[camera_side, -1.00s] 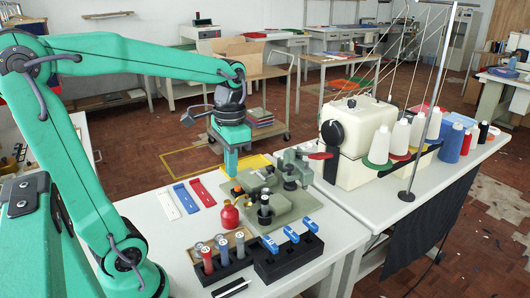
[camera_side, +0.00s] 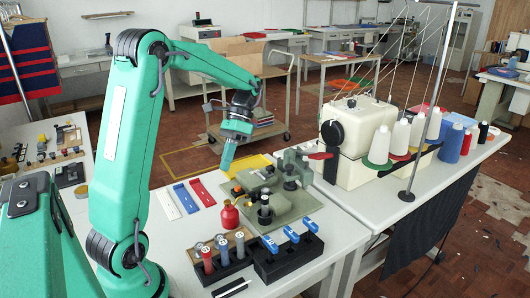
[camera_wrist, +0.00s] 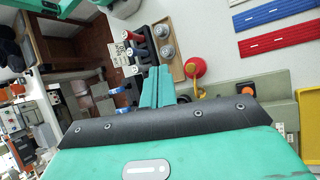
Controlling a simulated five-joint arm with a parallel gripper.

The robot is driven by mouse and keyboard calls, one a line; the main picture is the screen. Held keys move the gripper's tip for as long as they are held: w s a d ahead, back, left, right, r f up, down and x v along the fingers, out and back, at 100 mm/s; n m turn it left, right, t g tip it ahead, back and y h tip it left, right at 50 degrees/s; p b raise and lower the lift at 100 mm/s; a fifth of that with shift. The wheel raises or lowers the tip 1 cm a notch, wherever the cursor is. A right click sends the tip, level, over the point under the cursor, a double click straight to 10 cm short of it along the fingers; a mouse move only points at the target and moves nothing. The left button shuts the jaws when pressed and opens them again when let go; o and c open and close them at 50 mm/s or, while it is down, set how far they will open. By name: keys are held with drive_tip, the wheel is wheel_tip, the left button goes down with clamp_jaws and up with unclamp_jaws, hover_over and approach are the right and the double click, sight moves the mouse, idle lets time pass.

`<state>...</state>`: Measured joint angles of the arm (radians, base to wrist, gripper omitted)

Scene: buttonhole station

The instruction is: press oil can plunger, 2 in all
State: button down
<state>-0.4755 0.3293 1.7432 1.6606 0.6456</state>
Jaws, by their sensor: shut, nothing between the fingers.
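The oil can (camera_side: 229,214) is small, red and rounded. It stands upright on the table at the left edge of the grey-green machine base. In the wrist view the red can (camera_wrist: 195,68) shows from above, with a yellow part next to it. Its plunger is too small to make out. My gripper (camera_side: 226,167) is shut and empty, tilted downward, in the air above and behind the can, apart from it. In the wrist view my closed fingers (camera_wrist: 157,84) appear to the left of the can.
A black rack with grey and red spools (camera_side: 208,261) and a black block with blue clips (camera_side: 268,266) stand in front. White, blue and red strips (camera_side: 203,192) lie to the left. A grey-green clamp machine (camera_side: 292,170) stands right of my gripper.

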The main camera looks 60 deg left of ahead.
drive_tip(key=shift+a+f+h, duration=0.3)
drive_tip(key=shift+a, duration=0.2)
drive_tip(key=shift+f, duration=0.1)
approach(226, 204)
drive_tip(key=shift+s+r+x, duration=0.1)
drive_tip(key=shift+s+x, duration=0.05)
drive_tip(key=shift+x, duration=0.75)
drive_tip(key=shift+s+r+x, duration=0.1)
drive_tip(key=shift+s+x, duration=0.05)
drive_tip(key=shift+x, duration=0.75)
drive_tip(key=shift+s+r+x, duration=0.15)
drive_tip(key=shift+x, duration=0.7)
drive_tip(key=shift+d+f+g, duration=0.15)
drive_tip(key=shift+f, duration=0.45)
drive_tip(key=shift+d+f+g, duration=0.15)
drive_tip(key=shift+f, duration=0.45)
idle(1.7)
drive_tip(key=shift+r, duration=0.15)
drive_tip(key=shift+w+r, duration=0.1)
drive_tip(key=shift+r, duration=0.9)
drive_tip(key=shift+r, duration=0.1)
